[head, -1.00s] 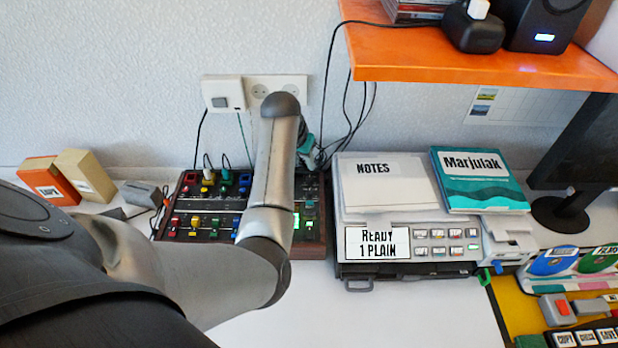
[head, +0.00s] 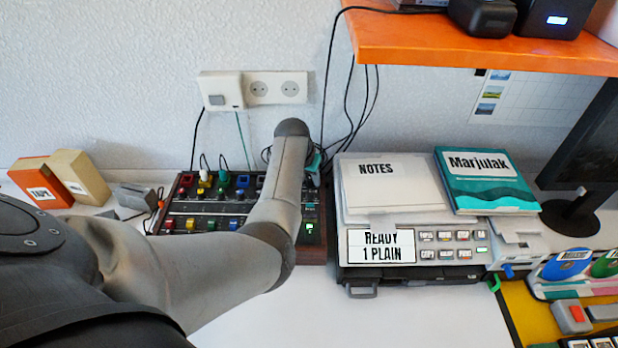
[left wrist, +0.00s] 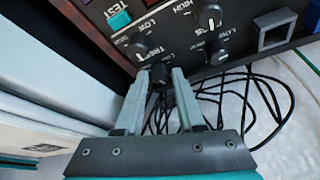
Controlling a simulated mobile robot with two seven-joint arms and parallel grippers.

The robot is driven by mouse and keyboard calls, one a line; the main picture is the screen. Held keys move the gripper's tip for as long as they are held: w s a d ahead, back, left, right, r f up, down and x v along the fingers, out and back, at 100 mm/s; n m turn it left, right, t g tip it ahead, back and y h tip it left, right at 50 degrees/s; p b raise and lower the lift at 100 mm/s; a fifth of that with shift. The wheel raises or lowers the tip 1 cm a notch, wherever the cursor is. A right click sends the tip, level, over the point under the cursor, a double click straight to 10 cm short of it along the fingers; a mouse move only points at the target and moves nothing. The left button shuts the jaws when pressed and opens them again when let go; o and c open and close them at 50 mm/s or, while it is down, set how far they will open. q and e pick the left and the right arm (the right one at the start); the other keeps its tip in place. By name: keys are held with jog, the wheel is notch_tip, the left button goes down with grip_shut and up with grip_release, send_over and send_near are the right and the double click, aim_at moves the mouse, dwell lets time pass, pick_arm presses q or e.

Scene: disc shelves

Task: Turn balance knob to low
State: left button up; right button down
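The mixer (head: 178,226) with knobs and coloured buttons stands against the wall in the head view, partly hidden by my left arm. In the left wrist view its dark panel (left wrist: 185,45) shows several black knobs and a teal TEST button (left wrist: 119,20). Labels reading LOW, HIGH and partly TREB are visible; I cannot read a balance label. My left gripper (left wrist: 160,76) is open, its fingertips on either side of a small black knob (left wrist: 159,73) at the panel's edge. Whether they touch it is unclear. My right gripper is not in view.
A grey machine (head: 415,273) with a READY 1 PLAIN display stands close to the right of the mixer. Loose black cables (left wrist: 240,98) lie behind the panel. An orange shelf (head: 470,50) overhangs at upper right. White desk in front is clear.

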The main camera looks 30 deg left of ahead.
pick_arm(q)
grip_shut()
dwell(0.5)
jog(key=shift+d+r+n+y+p, duration=0.15)
jog(key=shift+n+y+p, duration=0.25)
jog(key=shift+n+p, duration=0.6)
jog(key=n+y, duration=0.1)
jog(key=n, duration=0.1)
jog(key=shift+n+p, duration=0.3)
jog(key=shift+p, duration=0.1)
jog(key=n+g, duration=0.1)
jog(key=n, duration=0.1)
jog(key=shift+w+d+n+y, duration=0.1)
jog(key=shift+w+n+y, duration=0.05)
jog(key=shift+n+y, duration=0.2)
jog(key=shift+f+n+g+y+b, duration=0.2)
jog(key=shift+n+g+y+b, duration=0.3)
jog(key=shift+n+b, duration=0.85)
jog(key=shift+n, duration=0.4)
